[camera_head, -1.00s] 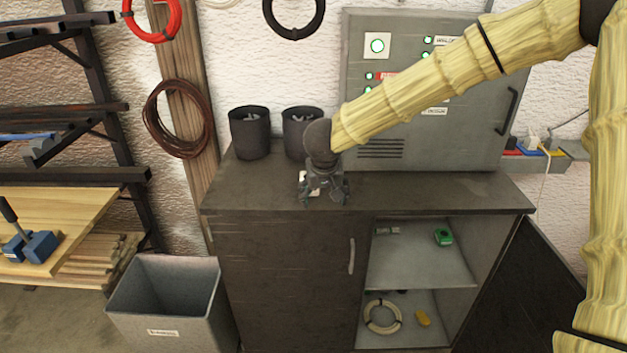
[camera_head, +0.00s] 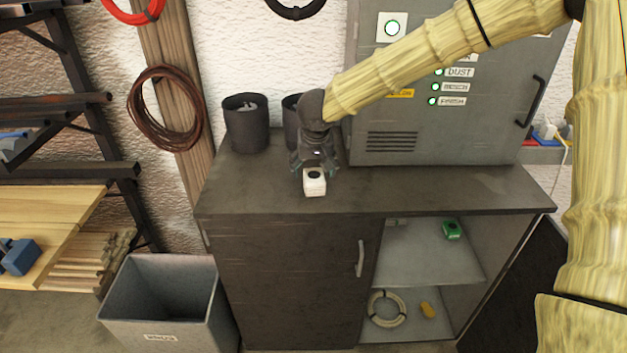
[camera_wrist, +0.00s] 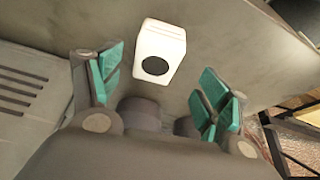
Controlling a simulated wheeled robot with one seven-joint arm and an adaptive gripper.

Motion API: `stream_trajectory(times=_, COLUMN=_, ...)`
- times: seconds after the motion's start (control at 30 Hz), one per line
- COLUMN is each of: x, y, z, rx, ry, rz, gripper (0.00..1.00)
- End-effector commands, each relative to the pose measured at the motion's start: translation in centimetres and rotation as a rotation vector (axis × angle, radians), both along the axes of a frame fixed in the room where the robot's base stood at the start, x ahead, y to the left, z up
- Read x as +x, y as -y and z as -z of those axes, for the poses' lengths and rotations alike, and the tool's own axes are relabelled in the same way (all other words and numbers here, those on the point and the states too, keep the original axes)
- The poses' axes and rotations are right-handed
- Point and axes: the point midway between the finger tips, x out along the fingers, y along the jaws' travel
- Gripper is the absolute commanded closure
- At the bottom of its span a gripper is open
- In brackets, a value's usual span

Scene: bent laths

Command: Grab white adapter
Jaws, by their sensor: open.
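The white adapter (camera_head: 314,182) is a small white block with a dark round spot. It stands on the dark cabinet top (camera_head: 420,188), near the front edge. My gripper (camera_head: 315,168) is just behind and above it, with its fingers spread. In the wrist view the adapter (camera_wrist: 159,50) lies beyond the fingertips, roughly between their lines, nearer the left finger. My gripper (camera_wrist: 158,85) is open there, with teal finger pads and nothing between them. No contact with the adapter shows.
Two dark cups (camera_head: 246,123) stand behind my gripper, the right one partly hidden by it. A grey control box (camera_head: 400,125) stands at the back right. Below, the open shelf holds a green item (camera_head: 452,230). A grey bin (camera_head: 165,305) stands at the lower left.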

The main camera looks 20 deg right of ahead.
Motion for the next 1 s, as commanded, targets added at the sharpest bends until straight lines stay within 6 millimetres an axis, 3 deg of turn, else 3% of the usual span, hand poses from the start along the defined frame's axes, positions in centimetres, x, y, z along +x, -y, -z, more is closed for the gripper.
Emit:
stream_trajectory(times=0.33, x=0.8, y=0.3, z=1.9, rx=0.0, ry=0.0, rz=-0.001, gripper=0.23)
stream_trajectory(times=0.67, x=2.2, y=0.8, z=5.4, rx=0.0, ry=0.0, rz=-0.003, gripper=0.23)
stream_trajectory(times=0.93, x=2.4, y=0.8, z=5.7, rx=0.0, ry=0.001, rz=-0.004, gripper=0.23)
stream_trajectory(times=1.0, x=2.3, y=0.8, z=5.7, rx=0.0, ry=0.001, rz=-0.004, gripper=0.36)
